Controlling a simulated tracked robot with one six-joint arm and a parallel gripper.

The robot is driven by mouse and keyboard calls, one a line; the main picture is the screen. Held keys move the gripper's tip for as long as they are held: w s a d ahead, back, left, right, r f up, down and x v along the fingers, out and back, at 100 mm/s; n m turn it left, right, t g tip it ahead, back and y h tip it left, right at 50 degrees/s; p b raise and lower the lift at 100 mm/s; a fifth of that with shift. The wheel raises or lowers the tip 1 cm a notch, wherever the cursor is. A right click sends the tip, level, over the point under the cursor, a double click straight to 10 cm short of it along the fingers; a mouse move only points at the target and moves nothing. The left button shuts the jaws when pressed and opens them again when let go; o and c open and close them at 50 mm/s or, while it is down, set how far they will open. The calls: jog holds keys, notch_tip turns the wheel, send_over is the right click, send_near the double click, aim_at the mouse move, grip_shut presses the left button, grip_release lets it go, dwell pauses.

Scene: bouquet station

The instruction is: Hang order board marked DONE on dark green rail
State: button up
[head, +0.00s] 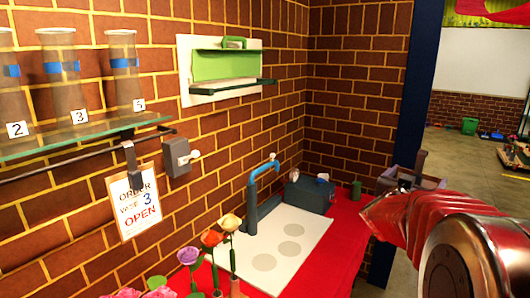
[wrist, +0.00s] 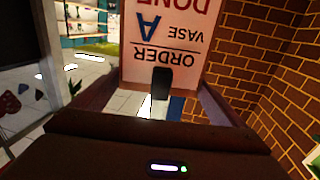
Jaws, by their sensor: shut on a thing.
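The order board (wrist: 180,45) shows upside down in the wrist view, with ORDER, VASE, a blue A and DONE, its top edge cropped. My gripper (wrist: 160,98) is shut on it, with the board just beyond the fingers and a dark clip (wrist: 162,83) at its near edge. In the head view my red arm reaches in from the right, and I cannot make out the board there. A dark rail (head: 90,152) runs along the brick wall under the glass shelf at left. I cannot tell whether it is dark green. Another board (head: 134,203), marked VASE 3 OPEN, hangs from it.
Numbered glass vases (head: 63,75) stand on the glass shelf (head: 85,128). A grey box with a knob (head: 178,157) is beside the rail's end. A green-backed wall rack (head: 224,66) is farther right. A blue tap (head: 262,172) and flowers (head: 210,238) stand at the red counter (head: 340,222).

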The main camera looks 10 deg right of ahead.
jog(key=w+a+f+n+t+y, duration=0.3)
jog(key=a+f, duration=0.3)
jog(key=a, duration=0.2)
jog(key=w+a+f+n+t+y, duration=0.35)
jog(key=a+f, duration=0.25)
jog(key=a, duration=0.3)
jog(key=a+f+n+y, duration=0.1)
jog(key=a+f+y, duration=0.1)
jog(key=a+f, duration=0.2)
jog(key=a+f+n+t+y, duration=0.1)
jog(key=a+f, duration=0.4)
jog(key=a, duration=0.6)
jog(key=a+f+n+y, duration=0.2)
jog(key=a+f+y, duration=0.2)
jog(key=a, duration=0.3)
jog(key=shift+s+a+f+n+y, duration=0.3)
jog(key=shift+s+n+y, duration=0.1)
jog(key=shift+y, duration=0.35)
jog(key=shift+s+t, duration=0.1)
jog(key=shift+t, duration=0.15)
